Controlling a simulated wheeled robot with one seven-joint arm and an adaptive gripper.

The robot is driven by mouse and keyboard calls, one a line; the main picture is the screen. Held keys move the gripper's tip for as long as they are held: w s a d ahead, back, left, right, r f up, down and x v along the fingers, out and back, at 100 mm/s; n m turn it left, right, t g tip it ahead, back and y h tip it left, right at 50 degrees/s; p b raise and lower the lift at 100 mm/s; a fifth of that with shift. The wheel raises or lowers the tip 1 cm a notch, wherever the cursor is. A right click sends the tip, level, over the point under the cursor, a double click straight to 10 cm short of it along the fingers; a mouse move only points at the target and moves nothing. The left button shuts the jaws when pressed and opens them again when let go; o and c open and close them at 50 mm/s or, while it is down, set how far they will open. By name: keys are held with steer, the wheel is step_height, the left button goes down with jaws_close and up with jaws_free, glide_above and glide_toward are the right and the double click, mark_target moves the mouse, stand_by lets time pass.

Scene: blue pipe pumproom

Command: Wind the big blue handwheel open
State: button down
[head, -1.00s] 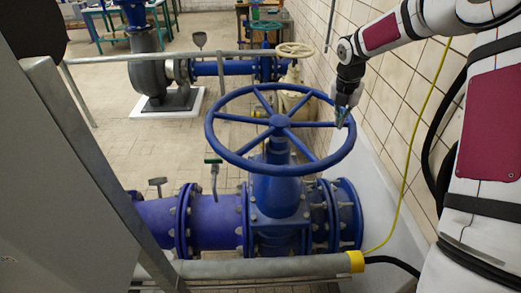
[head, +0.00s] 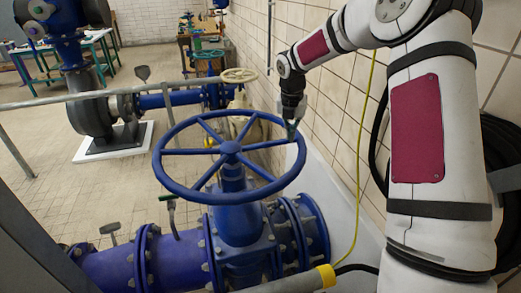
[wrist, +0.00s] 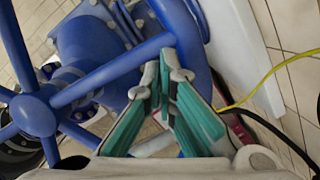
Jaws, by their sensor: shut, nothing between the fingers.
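The big blue handwheel (head: 230,147) lies nearly flat on top of a blue valve (head: 238,215), with several spokes running from its hub to its round rim. In the wrist view its hub (wrist: 33,115) is at the left. A spoke (wrist: 115,70) runs from the hub to the rim (wrist: 184,35). My gripper (head: 291,130) points down at the right side of the rim. In the wrist view my gripper (wrist: 165,70) is shut with nothing held, its teal-padded fingers overlapping the spoke's outer end near the rim. Whether the fingertips touch the wheel is unclear.
A tiled wall (head: 350,110) stands close on the right. A yellow hose (head: 364,150) hangs along it. A smaller cream handwheel (head: 239,75) stands behind.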

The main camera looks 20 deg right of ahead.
step_height(320, 180, up, 10)
steer(key=s+a, duration=0.1)
steer(key=a, duration=0.1)
steer(key=m+g+y+p, duration=0.3)
steer(key=m+y, duration=0.2)
steer(key=m, duration=0.2)
glide_above(266, 177)
steer(key=s+a, duration=0.1)
steer(key=a, duration=0.2)
steer(key=f, duration=0.2)
steer(key=p+x, duration=0.1)
steer(key=x, duration=0.9)
steer(key=shift+w+d+f+p, duration=0.15)
steer(key=shift+w+d, duration=0.25)
steer(key=shift+d, duration=0.7)
steer(key=shift+w+d+r+p, duration=0.15)
steer(key=shift+w+d, duration=0.25)
steer(key=shift+d, duration=0.65)
steer(key=shift+d+f, duration=0.1)
steer(key=shift+w+d+n+b, duration=0.3)
steer(key=shift+d+n, duration=0.5)
steer(key=shift+d, duration=0.15)
